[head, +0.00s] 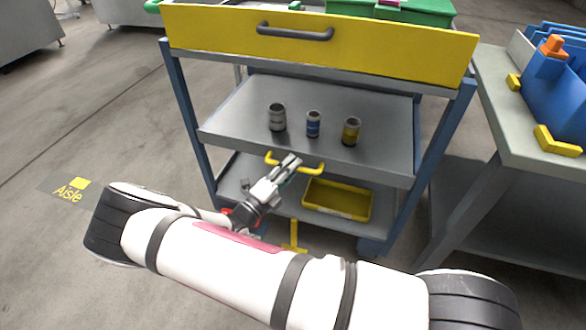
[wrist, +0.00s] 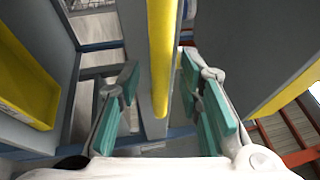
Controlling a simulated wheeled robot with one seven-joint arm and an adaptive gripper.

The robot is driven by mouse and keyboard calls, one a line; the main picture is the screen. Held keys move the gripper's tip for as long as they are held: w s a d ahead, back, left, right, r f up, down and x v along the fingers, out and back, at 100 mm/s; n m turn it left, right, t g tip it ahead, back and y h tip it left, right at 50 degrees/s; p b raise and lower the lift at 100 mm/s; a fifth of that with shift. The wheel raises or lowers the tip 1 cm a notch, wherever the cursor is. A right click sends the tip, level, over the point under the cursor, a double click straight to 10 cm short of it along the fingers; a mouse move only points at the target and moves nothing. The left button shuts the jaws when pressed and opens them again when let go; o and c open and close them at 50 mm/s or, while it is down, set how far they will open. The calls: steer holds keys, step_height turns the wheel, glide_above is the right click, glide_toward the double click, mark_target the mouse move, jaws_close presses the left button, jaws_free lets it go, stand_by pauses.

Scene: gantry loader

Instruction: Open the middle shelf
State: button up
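The middle shelf (head: 240,115) is a grey metal tray in a blue-framed cart, with several cans standing on it. Its yellow bar handle (head: 313,168) is on the front edge. My gripper (head: 289,163) is at this handle, reaching in from the front. In the wrist view the yellow handle (wrist: 161,55) runs between the two teal-padded fingers, with gaps visible on both sides. The gripper (wrist: 160,90) is open and not closed on the bar. My gripper hides part of the handle in the head view.
Above is a yellow-fronted drawer (head: 390,55) with a dark handle. Below is a lower shelf (head: 285,205) with a yellow bin (head: 337,199) and another yellow handle (head: 294,236). A workbench (head: 500,125) stands close on the right. Floor at left is open.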

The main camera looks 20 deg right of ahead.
steer(key=shift+w+d+r, duration=0.1)
steer(key=shift+w+d, duration=0.1)
steer(key=shift+d, duration=0.2)
jaws_close()
steer(key=s+a+p, duration=0.1)
steer(key=s+a, duration=0.6)
steer(key=s, duration=0.3)
steer(key=s+a+p, duration=0.2)
steer(key=s+a, duration=0.5)
steer(key=s, duration=0.2)
steer(key=shift+s+a, duration=0.25)
steer(key=shift+s, duration=0.15)
jaws_free()
